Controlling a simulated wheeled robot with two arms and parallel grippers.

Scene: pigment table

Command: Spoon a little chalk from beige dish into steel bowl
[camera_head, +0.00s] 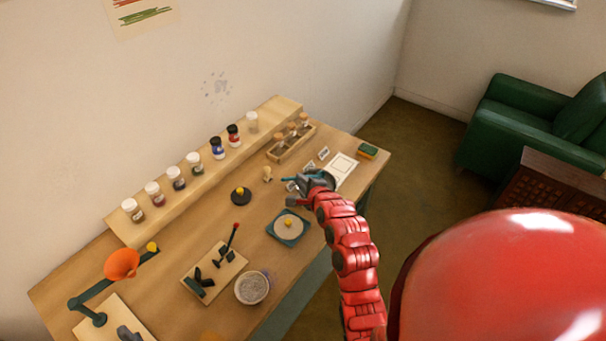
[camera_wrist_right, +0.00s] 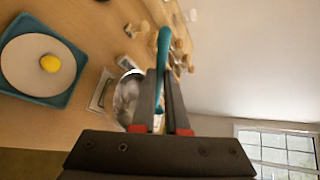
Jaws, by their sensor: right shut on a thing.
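My right gripper (camera_head: 309,182) is shut on a teal spoon, over the right part of the table. In the right wrist view the spoon's teal handle (camera_wrist_right: 163,55) stands between the fingers; its bowl end is not clear. A shiny round vessel, seemingly the steel bowl (camera_wrist_right: 124,98), shows behind the fingers there, partly hidden. I cannot tell whether the spoon is over it or beside it. A round pale dish (camera_head: 252,288) with grey speckled contents stands at the table's front; I cannot tell whether it is the beige dish. My left gripper is not in view.
Jars (camera_head: 178,178) line the back shelf; a wooden rack (camera_head: 290,142) holds more. An orange lamp (camera_head: 122,263) stands at left. A sponge (camera_head: 367,151) lies at the right edge.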

